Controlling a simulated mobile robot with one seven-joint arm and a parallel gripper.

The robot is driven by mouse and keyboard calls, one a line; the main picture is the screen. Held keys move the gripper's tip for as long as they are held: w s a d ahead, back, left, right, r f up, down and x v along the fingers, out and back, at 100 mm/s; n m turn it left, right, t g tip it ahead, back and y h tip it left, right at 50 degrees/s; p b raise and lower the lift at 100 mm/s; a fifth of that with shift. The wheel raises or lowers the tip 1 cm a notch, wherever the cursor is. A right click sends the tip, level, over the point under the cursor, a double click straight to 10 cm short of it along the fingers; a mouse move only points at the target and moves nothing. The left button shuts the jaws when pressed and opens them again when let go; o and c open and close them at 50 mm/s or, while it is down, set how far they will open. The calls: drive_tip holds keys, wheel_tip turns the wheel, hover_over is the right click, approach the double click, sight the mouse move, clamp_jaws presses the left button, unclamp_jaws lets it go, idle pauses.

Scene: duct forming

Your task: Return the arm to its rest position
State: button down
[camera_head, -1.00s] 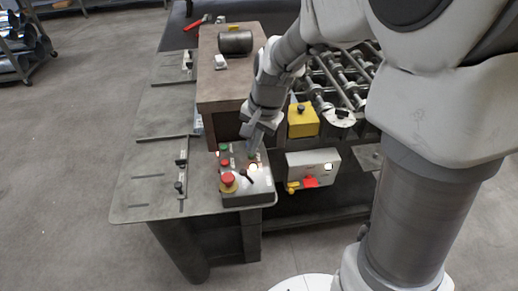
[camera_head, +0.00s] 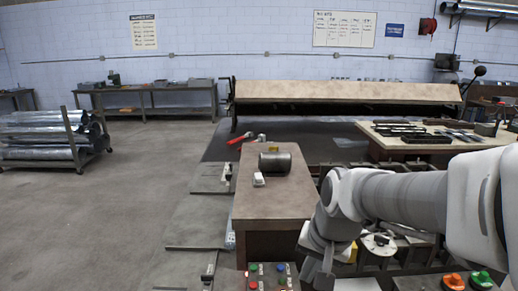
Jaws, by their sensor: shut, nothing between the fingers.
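My arm (camera_head: 400,200) reaches in from the right edge, bent at the wrist. My gripper (camera_head: 318,278) points down at the bottom of the picture, just right of the control box (camera_head: 262,275) with red and green buttons. It is shut and holds nothing. The lowest part of the gripper is close to the picture's bottom edge. Whether it touches anything below cannot be told.
A brown-topped bench (camera_head: 270,205) carries a dark cylinder (camera_head: 275,162) and a small white block (camera_head: 259,180). A tool table (camera_head: 400,143) stands at the back right, and a pipe rack (camera_head: 55,140) at the left.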

drive_tip(key=s+d+r+n+t, duration=0.1)
drive_tip(key=s+d+n, duration=0.1)
drive_tip(key=s, duration=0.3)
drive_tip(key=s+d+r+n+t+h+b, duration=0.1)
drive_tip(key=s+d+r+n, duration=0.1)
drive_tip(key=s, duration=0.4)
drive_tip(key=shift+s+d+r, duration=0.25)
idle(1.1)
